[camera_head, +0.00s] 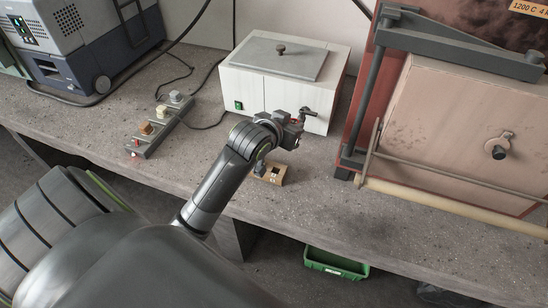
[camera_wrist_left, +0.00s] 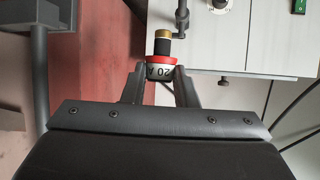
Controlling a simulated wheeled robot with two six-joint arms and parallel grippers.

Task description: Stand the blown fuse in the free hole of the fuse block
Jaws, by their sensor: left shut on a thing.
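My left gripper (camera_head: 297,122) is raised above the bench, in front of the white box. A small tan block (camera_head: 277,180), which looks like the fuse block, sits near the bench's front edge, below and left of the gripper. It shows dark spots on top; my arm partly covers it, and I cannot tell which hole is free. My right gripper is out of view.
The white box (camera_head: 262,92) stands behind the gripper. A grey strip with several fittings (camera_head: 146,148) lies to the left. A large red-framed furnace (camera_head: 362,120) stands to the right. A green crate (camera_head: 335,264) is below the bench. The bench between strip and block is clear.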

